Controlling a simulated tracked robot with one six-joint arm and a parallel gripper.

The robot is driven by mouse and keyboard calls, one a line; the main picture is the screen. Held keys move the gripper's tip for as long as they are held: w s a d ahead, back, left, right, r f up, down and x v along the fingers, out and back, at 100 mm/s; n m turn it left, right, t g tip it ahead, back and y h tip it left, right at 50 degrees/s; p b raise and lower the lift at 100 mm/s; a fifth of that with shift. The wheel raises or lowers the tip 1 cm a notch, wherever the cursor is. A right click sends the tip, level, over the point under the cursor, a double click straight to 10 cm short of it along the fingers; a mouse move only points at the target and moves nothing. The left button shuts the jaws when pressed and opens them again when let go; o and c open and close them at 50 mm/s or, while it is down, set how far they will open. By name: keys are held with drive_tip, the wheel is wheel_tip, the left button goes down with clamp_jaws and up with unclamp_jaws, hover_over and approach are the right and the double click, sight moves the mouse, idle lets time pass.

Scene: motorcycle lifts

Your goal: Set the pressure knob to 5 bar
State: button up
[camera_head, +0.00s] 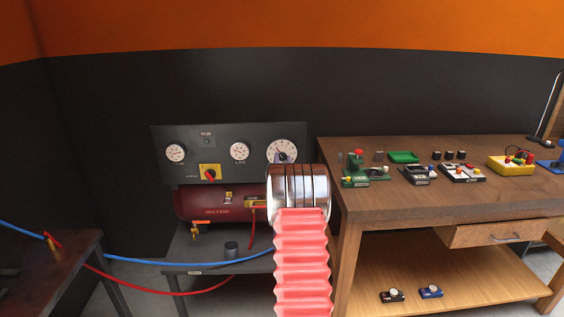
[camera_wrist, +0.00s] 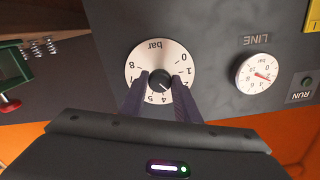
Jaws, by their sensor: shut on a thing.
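The pressure knob (camera_wrist: 159,81) is small and dark and sits at the centre of a round white bar dial (camera_wrist: 146,57) with numbers from 0 to 8. In the wrist view the dial appears upside down. My gripper (camera_wrist: 160,84) is shut on the knob, one dark finger on each side. The fingers cover part of the lower scale; 4 and 5 show between them. The knob's mark is too small to read surely.
The LINE gauge (camera_wrist: 260,73) is beside the dial, its red needle near 2. The dark panel (camera_head: 208,166) also holds a red switch on yellow (camera_head: 210,174). A red tank (camera_head: 215,205) lies below. A wooden bench (camera_head: 400,205) with several devices stands right.

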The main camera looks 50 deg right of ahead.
drive_tip(key=m, duration=0.7)
drive_tip(key=shift+d+r, duration=0.1)
drive_tip(key=m, duration=0.6)
drive_tip(key=shift+s, duration=0.1)
drive_tip(key=shift+m, duration=0.4)
drive_tip(key=o, duration=0.7)
drive_tip(key=shift+d, duration=0.1)
drive_tip(key=o, duration=0.3)
drive_tip(key=shift+o, duration=0.2)
drive_tip(key=shift+a, duration=0.2)
drive_tip(key=shift+s+a, duration=0.45)
drive_tip(key=shift+a, duration=0.1)
drive_tip(key=v, duration=1.2)
